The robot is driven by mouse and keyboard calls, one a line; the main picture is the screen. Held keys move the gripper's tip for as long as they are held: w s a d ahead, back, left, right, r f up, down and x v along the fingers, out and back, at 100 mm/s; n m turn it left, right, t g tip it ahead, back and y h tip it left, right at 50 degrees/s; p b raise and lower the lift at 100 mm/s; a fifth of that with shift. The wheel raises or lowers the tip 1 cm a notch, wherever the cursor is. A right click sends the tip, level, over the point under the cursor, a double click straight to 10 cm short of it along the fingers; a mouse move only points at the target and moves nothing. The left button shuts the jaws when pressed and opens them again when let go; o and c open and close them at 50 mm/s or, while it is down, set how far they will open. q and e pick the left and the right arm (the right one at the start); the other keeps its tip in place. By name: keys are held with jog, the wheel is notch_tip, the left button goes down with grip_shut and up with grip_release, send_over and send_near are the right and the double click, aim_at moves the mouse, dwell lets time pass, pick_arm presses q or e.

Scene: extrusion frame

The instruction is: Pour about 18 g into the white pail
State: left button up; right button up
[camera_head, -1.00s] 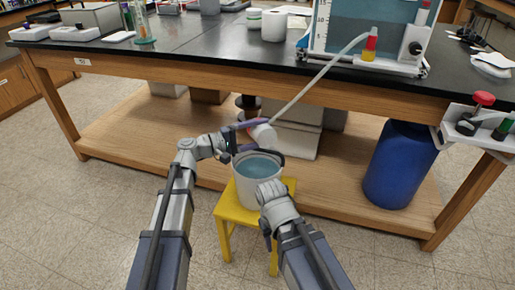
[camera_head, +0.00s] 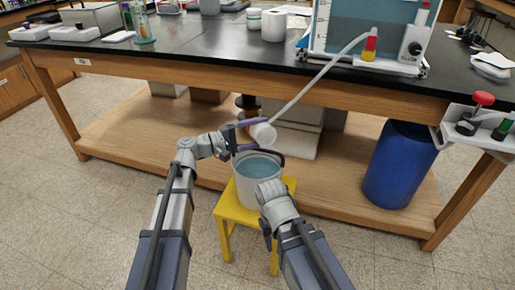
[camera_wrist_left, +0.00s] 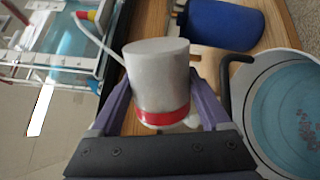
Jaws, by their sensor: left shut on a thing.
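The white pail (camera_head: 246,194) stands on a yellow stool (camera_head: 232,212) and holds bluish liquid. It also shows at the right of the left wrist view (camera_wrist_left: 243,108), with small pinkish specks in the liquid. My left gripper (camera_head: 261,135) is shut on a white cup (camera_head: 266,134) with a red band, just above and behind the pail's far rim. In the left wrist view the cup (camera_wrist_left: 157,75) sits between the two purple fingers, beside the pail. Its contents are hidden. My right gripper (camera_head: 268,232) is at the pail's near right side; its fingers are mostly hidden.
A lab bench (camera_head: 200,62) with a wooden lower shelf is behind the pail. A tank (camera_head: 370,35) on it has a pale tube running down toward the cup. A blue drum (camera_head: 400,165) stands at the right. Pale boxes (camera_head: 298,138) sit on the shelf. Floor at left is clear.

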pick_arm(q)
jog(key=shift+s+d+f+m+b, duration=0.15)
jog(key=shift+s+f+m+b, duration=0.45)
jog(key=shift+m, duration=0.6)
jog(key=shift+d+f+m, duration=0.1)
jog(key=shift+f+m, duration=0.05)
jog(key=shift+m, duration=0.55)
